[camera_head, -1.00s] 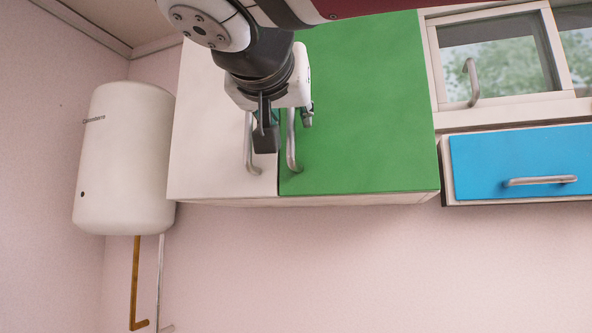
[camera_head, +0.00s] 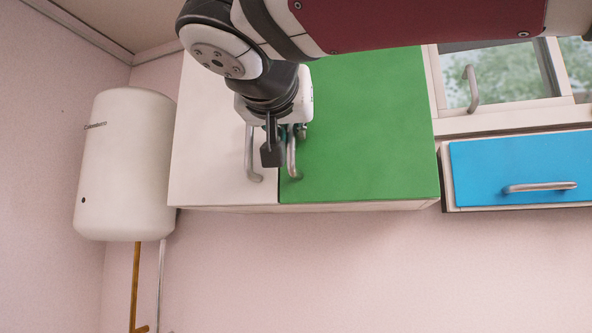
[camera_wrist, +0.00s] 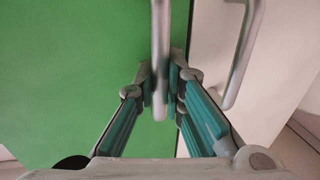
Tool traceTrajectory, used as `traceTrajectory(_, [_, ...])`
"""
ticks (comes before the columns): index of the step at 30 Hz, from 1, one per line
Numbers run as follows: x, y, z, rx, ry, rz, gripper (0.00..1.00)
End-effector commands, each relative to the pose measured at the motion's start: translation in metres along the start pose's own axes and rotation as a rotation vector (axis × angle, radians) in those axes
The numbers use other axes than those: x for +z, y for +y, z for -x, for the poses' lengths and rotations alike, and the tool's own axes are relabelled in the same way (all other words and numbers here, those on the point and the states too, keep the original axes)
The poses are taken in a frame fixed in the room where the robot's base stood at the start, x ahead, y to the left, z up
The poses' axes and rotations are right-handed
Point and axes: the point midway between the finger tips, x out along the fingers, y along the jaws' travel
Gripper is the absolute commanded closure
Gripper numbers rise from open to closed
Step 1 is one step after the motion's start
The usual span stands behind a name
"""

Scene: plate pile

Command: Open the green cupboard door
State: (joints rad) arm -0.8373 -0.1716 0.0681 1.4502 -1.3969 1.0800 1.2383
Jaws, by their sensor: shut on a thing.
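The green cupboard door (camera_head: 370,130) fills the middle of the head view and looks closed, flush with the white door beside it. Its metal bar handle (camera_head: 292,165) stands near its left edge. My gripper (camera_head: 285,140) is at this handle. In the wrist view, the green door (camera_wrist: 70,70) is at left and the handle (camera_wrist: 160,50) runs down between my gripper's teal-padded fingers (camera_wrist: 161,85), which are closed on it from both sides. In the head view, my fingers partly hide the handle's upper part.
The white door (camera_head: 215,140) adjoins at left, and its handle (camera_head: 250,155) is close beside my gripper. A white water heater (camera_head: 125,165) hangs at far left. A blue drawer front (camera_head: 520,170) and a glass-fronted cupboard (camera_head: 500,75) are at right. The wall below is bare.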

Motion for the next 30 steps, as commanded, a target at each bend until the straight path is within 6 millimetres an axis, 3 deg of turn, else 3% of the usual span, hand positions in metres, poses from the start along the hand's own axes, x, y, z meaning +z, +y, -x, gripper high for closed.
traceTrajectory(5, [0.001,0.001,0.008,-0.037,0.002,-0.001,1.0])
traceTrajectory(11, [0.001,0.005,0.03,-0.143,0.006,-0.005,1.0])
traceTrajectory(20, [0.0,0.022,0.085,-0.411,0.007,-0.007,1.0])
traceTrajectory(30, [-0.001,0.059,0.141,-0.74,0.005,-0.01,1.0])
